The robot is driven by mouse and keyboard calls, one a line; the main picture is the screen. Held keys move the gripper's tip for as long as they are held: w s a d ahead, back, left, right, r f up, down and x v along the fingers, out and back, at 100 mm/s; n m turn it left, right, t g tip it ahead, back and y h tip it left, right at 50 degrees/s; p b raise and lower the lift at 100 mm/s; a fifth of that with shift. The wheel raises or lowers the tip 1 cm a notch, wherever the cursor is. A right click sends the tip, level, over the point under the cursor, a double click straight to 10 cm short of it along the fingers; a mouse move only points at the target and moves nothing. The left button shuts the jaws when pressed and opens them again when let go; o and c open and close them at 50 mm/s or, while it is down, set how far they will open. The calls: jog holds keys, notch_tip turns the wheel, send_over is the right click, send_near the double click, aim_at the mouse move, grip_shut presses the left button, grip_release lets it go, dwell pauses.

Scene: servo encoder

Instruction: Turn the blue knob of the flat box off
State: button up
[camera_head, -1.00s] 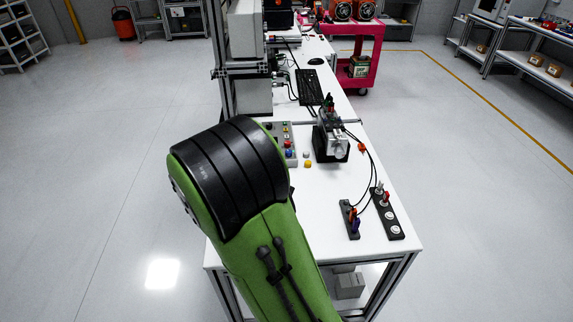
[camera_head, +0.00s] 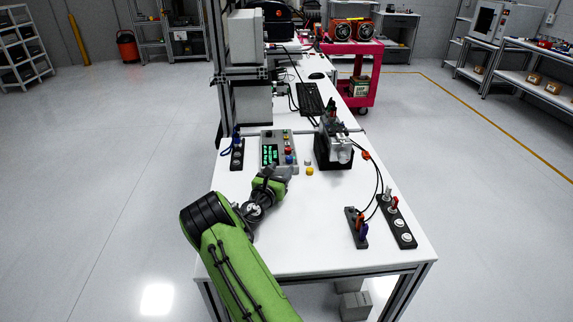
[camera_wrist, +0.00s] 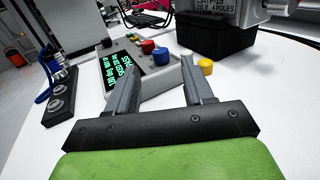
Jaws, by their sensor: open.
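The flat box (camera_head: 266,136) is a grey control box lying on the white table, with a dark screen of green text (camera_wrist: 117,73) on its left part. The blue knob (camera_wrist: 161,56) stands on its right part, beside a red knob (camera_wrist: 147,46); in the head view the blue knob (camera_head: 289,160) is small. My gripper (camera_wrist: 160,82) is open and empty, its two fingers spread and pointing at the box's near side. The blue knob shows between and beyond the fingertips. The left finger covers part of the box. In the head view my fingers are hidden behind my wrist.
A yellow button (camera_wrist: 206,66) stands on the table right of the box. A dark machine block (camera_head: 332,150) stands further right. A black socket strip (camera_head: 237,155) with blue cables is at the left. Connector strips (camera_head: 397,222) lie at the front right. The near table middle is bare.

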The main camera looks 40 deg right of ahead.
aim_at(288, 160)
jog(key=x, duration=0.5)
jog(key=shift+d, duration=0.2)
grip_shut()
